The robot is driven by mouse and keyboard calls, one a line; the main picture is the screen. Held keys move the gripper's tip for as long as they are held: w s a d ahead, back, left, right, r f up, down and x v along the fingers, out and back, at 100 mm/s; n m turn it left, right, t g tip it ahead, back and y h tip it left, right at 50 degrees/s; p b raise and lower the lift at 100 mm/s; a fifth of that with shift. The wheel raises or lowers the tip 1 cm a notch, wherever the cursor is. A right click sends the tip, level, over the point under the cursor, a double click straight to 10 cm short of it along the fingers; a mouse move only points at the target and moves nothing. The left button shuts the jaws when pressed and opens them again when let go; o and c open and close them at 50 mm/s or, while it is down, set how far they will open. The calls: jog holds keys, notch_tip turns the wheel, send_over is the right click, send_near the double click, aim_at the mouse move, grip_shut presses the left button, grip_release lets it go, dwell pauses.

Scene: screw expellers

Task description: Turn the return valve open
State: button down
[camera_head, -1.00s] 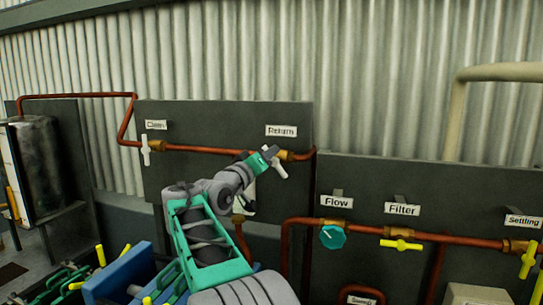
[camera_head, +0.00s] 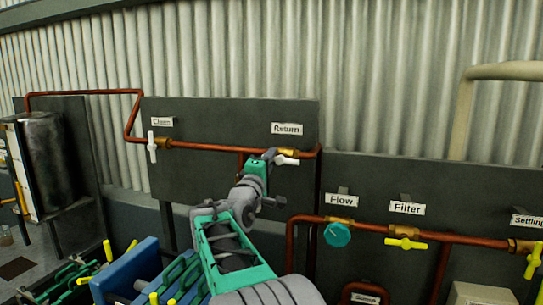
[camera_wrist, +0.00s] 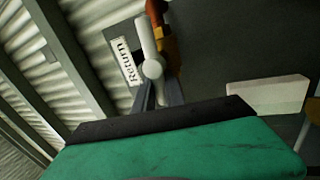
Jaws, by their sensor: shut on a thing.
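The white handle of the return valve (camera_head: 287,160) sits on the copper pipe below the "Return" sign (camera_head: 287,129). The handle lies nearly level, roughly along the pipe. My gripper (camera_head: 271,154) is at the handle's left end and shut on it. In the wrist view the white handle (camera_wrist: 150,45) runs nearly alongside the brass valve body, and its lower end goes down between my gripper's fingers (camera_wrist: 161,93). The gripped end is mostly hidden by the fingers.
The clean valve (camera_head: 152,146) has a white handle standing upright at the left of the same panel. A teal flow knob (camera_head: 337,234) and a yellow filter handle (camera_head: 405,244) are at the lower right. Blue and green machinery (camera_head: 130,275) stands below left.

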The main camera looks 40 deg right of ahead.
jog(key=shift+f+n+t, duration=0.1)
jog(key=shift+n+t, duration=0.2)
jog(key=shift+n, duration=0.4)
jog(key=c, duration=1.4)
grip_release()
jog(key=shift+a+f, duration=0.1)
jog(key=b+v, duration=0.3)
jog(key=v, duration=0.4)
jog(key=shift+s+a, duration=0.2)
jog(key=shift+a, duration=0.05)
